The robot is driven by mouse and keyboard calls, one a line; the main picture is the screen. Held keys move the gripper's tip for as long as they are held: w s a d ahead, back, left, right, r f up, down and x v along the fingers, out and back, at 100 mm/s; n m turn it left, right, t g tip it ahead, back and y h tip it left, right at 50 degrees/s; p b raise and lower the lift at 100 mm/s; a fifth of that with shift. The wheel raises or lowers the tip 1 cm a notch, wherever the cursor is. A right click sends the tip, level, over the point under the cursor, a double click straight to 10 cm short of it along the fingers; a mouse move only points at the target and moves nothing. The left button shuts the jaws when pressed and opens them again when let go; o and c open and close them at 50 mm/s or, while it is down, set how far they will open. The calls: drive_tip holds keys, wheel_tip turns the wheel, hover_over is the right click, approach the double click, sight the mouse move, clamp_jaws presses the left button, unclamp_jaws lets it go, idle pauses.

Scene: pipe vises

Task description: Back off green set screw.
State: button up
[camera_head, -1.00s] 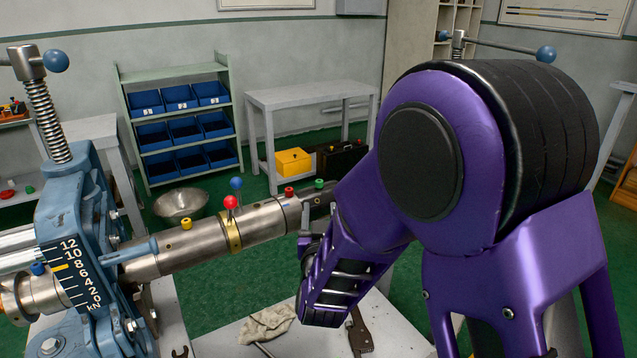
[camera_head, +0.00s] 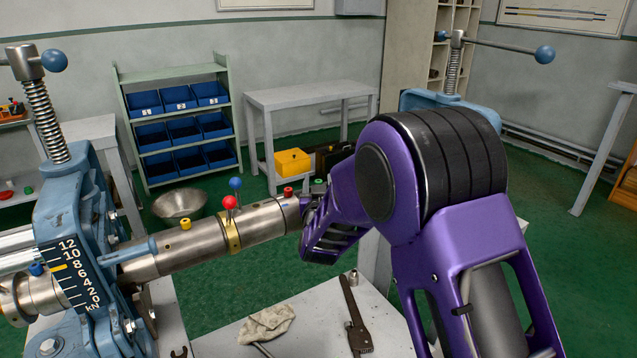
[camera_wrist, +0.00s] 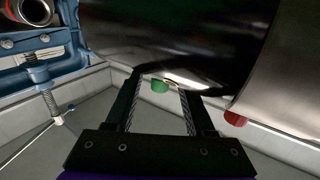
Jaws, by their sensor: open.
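The green set screw (camera_head: 318,186) is a small green-capped knob near the right end of the steel pipe (camera_head: 170,250) in the head view. My arm hides the pipe around it. In the wrist view the green set screw (camera_wrist: 160,87) shows between the tips of my gripper (camera_wrist: 160,80), against the dark pipe surface. My gripper is open, one finger on each side of the cap. I cannot tell whether either finger touches it. In the head view my gripper is mostly hidden by my own wrist.
A red knob (camera_head: 289,192) sits just left of the green one; it also shows right of my fingers in the wrist view (camera_wrist: 235,118). Farther left are a red ball lever (camera_head: 230,203) and a yellow knob (camera_head: 186,223).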

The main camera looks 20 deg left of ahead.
clamp_jaws()
drive_tip(key=shift+d+n+y, duration=0.1)
drive_tip(key=shift+n+y, duration=0.3)
drive_tip(key=shift+y, duration=0.2)
drive_tip(key=n+g+y, duration=0.2)
drive_tip(key=shift+w+d+y, duration=0.1)
drive_tip(key=shift+y, duration=0.3)
drive_tip(key=n+g+y, duration=0.2)
drive_tip(key=y, duration=0.1)
drive_tip(key=n+g+y+p, duration=0.1)
drive_tip(key=n+g+y, duration=0.1)
drive_tip(key=n+g, duration=0.1)
drive_tip(key=n+g+y+p, duration=0.2)
drive_tip(key=n+g, duration=0.1)
drive_tip(key=g, duration=0.3)
drive_tip(key=shift+n+y, duration=0.4)
drive_tip(key=n+g, duration=0.3)
drive_tip(key=g, duration=0.2)
drive_tip(key=shift+f, duration=0.15)
drive_tip(key=shift+a+f+n+g+b, duration=0.15)
drive_tip(key=shift+n+g+b, duration=0.3)
drive_tip(key=shift+n+g, duration=1.1)
drive_tip(key=shift+s+n+g+h+b, duration=0.2)
drive_tip(key=shift+n+g+h+b, duration=0.45)
drive_tip(key=shift+g, duration=1)
